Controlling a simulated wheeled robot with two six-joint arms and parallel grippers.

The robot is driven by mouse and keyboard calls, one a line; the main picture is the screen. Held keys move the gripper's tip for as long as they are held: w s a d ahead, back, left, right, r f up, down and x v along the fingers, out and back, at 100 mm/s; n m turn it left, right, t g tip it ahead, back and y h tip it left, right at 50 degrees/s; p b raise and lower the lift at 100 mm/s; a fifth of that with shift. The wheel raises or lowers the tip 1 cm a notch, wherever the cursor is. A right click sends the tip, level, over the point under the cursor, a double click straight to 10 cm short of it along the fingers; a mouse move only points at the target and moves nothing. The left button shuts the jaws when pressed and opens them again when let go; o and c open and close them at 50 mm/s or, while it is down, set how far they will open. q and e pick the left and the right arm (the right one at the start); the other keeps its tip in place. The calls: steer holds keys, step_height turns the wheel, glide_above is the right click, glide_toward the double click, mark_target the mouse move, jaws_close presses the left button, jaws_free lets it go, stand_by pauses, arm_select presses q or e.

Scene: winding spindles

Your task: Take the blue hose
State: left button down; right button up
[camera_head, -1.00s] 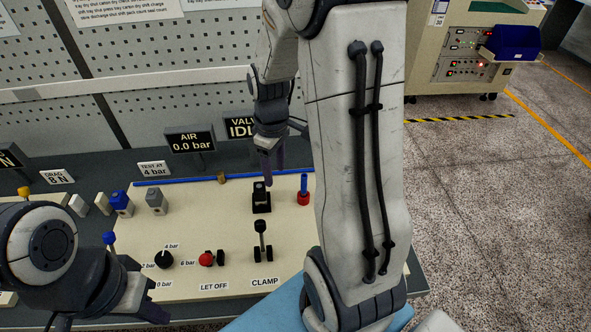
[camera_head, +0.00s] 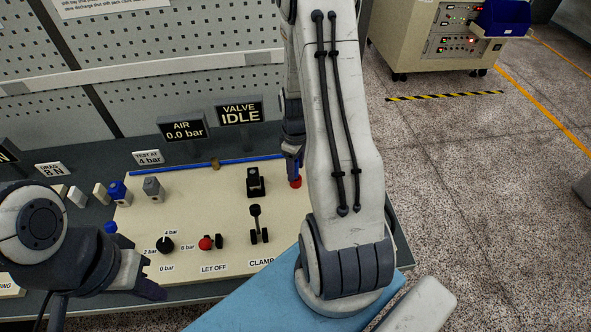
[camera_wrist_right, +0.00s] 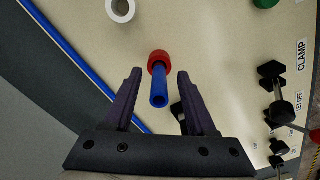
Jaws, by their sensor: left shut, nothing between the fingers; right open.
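The blue hose (camera_wrist_right: 158,92) is a short blue tube standing in a red collar (camera_wrist_right: 159,62). In the right wrist view it lies between the open fingers of my right gripper (camera_wrist_right: 159,80), with a gap on each side. In the head view the red collar (camera_head: 295,182) shows just below my right gripper (camera_head: 293,160), which mostly hides the hose. My left gripper (camera_head: 150,288) is shut and empty at the lower left, over the panel's front edge.
A long blue line (camera_head: 190,166) runs along the back of the cream panel (camera_head: 200,205). Left of the collar stand a black valve (camera_head: 255,182), the clamp lever (camera_head: 258,225) and a red knob (camera_head: 206,243). The wrist view shows a white ring (camera_wrist_right: 120,10).

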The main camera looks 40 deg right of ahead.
steer(key=shift+f, duration=0.85)
steer(key=shift+c, duration=0.3)
jaws_close()
